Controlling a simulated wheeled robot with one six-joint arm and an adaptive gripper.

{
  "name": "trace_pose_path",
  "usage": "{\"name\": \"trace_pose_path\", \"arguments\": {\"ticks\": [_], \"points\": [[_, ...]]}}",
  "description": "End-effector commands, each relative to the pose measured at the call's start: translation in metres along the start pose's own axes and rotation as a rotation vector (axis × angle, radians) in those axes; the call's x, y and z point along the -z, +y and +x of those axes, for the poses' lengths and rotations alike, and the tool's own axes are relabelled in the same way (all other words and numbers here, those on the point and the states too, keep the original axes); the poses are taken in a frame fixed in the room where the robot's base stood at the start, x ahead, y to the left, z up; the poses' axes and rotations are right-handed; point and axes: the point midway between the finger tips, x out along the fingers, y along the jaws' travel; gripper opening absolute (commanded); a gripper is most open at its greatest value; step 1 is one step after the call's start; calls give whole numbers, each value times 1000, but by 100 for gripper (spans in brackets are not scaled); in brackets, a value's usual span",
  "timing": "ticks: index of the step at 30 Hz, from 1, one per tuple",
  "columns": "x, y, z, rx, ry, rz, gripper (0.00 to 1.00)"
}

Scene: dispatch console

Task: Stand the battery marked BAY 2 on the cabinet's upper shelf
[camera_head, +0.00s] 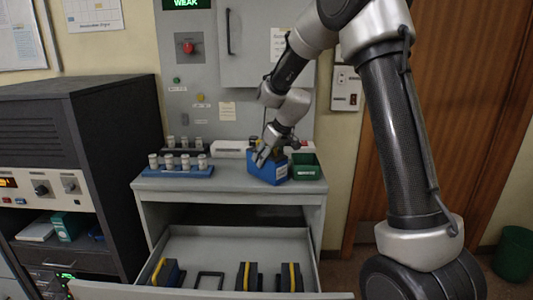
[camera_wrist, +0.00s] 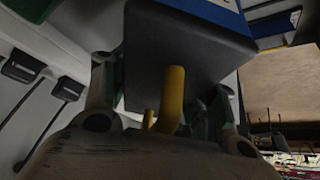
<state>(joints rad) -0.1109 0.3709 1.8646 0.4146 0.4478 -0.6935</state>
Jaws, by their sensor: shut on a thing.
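In the wrist view a dark block-shaped battery (camera_wrist: 185,45) with a yellow handle (camera_wrist: 174,95) and a blue side fills the space before my gripper (camera_wrist: 160,118). My gripper is shut on it at the handle end. In the head view my gripper (camera_head: 270,150) is low over the console top, at a blue block (camera_head: 266,171) that seems to be this battery; its underside contact is unclear. No BAY marking is readable. A dark cabinet (camera_head: 75,115) stands at the left with an open shelf (camera_head: 48,240); I cannot tell whether this is the task's cabinet.
A green bin (camera_head: 306,172) is close right of the blue block. A blue rack (camera_head: 172,171) of pale cylinders stands left on the console top (camera_head: 225,184). Below, an open drawer (camera_head: 190,241) holds several yellow-handled batteries (camera_head: 244,277) and an empty black frame (camera_head: 208,279).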

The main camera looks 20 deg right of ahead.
Motion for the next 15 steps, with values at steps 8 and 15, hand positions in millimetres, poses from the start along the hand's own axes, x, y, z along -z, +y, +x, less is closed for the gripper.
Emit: {"name": "trace_pose_path", "arguments": {"ticks": [8, 15], "points": [[-1, 0, 2, 0, 0, 0, 70], [-1, 0, 2, 0, 0, 0, 79]]}}
